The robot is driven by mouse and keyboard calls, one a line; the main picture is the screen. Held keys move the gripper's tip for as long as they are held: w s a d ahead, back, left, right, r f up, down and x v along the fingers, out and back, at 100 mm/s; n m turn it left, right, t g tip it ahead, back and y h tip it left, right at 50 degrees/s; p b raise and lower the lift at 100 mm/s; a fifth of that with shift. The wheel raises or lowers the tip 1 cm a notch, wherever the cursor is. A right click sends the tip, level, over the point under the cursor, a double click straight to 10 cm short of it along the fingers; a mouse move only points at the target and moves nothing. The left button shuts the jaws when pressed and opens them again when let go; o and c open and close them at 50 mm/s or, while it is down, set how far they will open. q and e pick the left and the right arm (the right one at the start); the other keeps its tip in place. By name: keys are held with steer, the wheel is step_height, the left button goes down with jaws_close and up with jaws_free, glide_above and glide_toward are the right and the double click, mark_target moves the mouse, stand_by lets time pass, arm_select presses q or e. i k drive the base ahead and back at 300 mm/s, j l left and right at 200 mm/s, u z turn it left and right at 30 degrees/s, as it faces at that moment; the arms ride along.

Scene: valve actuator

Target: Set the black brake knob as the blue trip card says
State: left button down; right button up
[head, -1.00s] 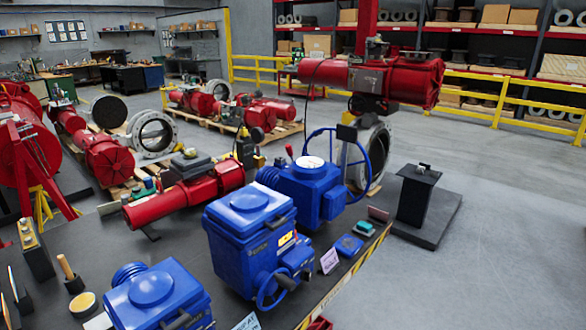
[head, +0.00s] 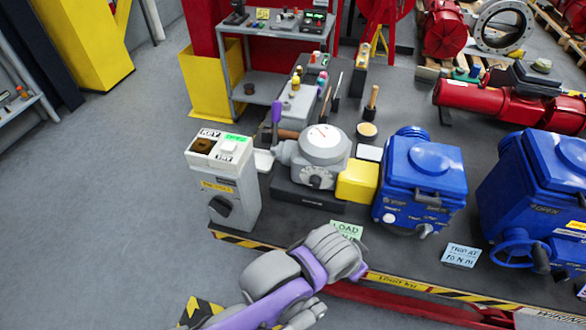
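A grey unit with a round white dial face (head: 325,140) stands on the bench left of the blue actuators. A dark knob (head: 314,179) with a marked scale is on its front, probably the brake knob; its setting is too small to read. The light-blue trip card (head: 461,255) stands at the front edge, before the blue actuators. Its top line seems to read "TRIP AT"; the number below, perhaps 70 N·M, is unclear. Grey and purple arm links of mine cross the bottom middle, in front of the bench. No gripper fingertips are clearly visible.
A grey box (head: 240,187) marked "KEY" and "OPEN", with another black knob (head: 222,206), stands left. A yellow block (head: 357,181) and blue actuator (head: 420,180) are right of the dial unit. A green "LOAD" card (head: 346,230) stands in front. Open floor lies left.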

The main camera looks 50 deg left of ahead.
mark_target(315, 181)
steer(key=u, duration=1.65)
